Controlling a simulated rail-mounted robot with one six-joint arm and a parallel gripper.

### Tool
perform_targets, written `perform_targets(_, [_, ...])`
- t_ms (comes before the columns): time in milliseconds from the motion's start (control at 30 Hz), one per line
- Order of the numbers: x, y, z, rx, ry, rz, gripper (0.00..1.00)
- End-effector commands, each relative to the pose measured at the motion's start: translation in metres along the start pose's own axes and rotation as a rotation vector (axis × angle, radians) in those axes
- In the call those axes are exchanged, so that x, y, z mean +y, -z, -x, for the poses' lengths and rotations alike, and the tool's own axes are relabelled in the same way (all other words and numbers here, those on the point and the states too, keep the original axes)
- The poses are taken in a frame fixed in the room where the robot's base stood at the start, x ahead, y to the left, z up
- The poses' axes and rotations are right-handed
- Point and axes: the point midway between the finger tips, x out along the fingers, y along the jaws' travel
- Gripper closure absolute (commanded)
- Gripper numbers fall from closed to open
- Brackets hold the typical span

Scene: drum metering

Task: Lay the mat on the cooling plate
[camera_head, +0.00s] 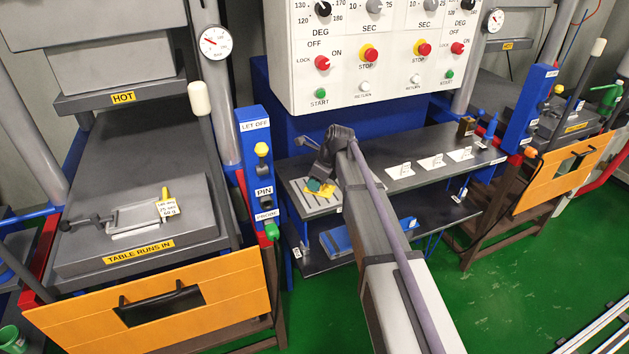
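A light grey ribbed plate (303,203), which looks like the cooling plate, lies at the left end of the dark bench between the two presses. My gripper (320,182) is low over this plate, at the end of my arm. A small yellow piece (327,191) and a teal patch show at the fingertips, over or on the plate. I cannot tell whether the yellow piece is the mat or whether it touches the plate. The fingers are too small and partly hidden, so their opening does not show.
The dark bench (433,144) carries several white labels to the right. A blue item (337,241) lies on the lower shelf. The left press (130,225) holds a grey frame with a tag. A white control panel (390,60) hangs above the bench.

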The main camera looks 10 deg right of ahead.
Motion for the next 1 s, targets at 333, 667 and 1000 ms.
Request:
perform_targets(333, [0.001,-0.005,0.098,0.000,0.000,-0.001,0.66])
perform_targets(667, [0.015,0.007,0.107,0.018,-0.003,0.096,0.66])
perform_targets(1000, [0.191,0.103,0.135,0.223,-0.234,1.549,0.66])
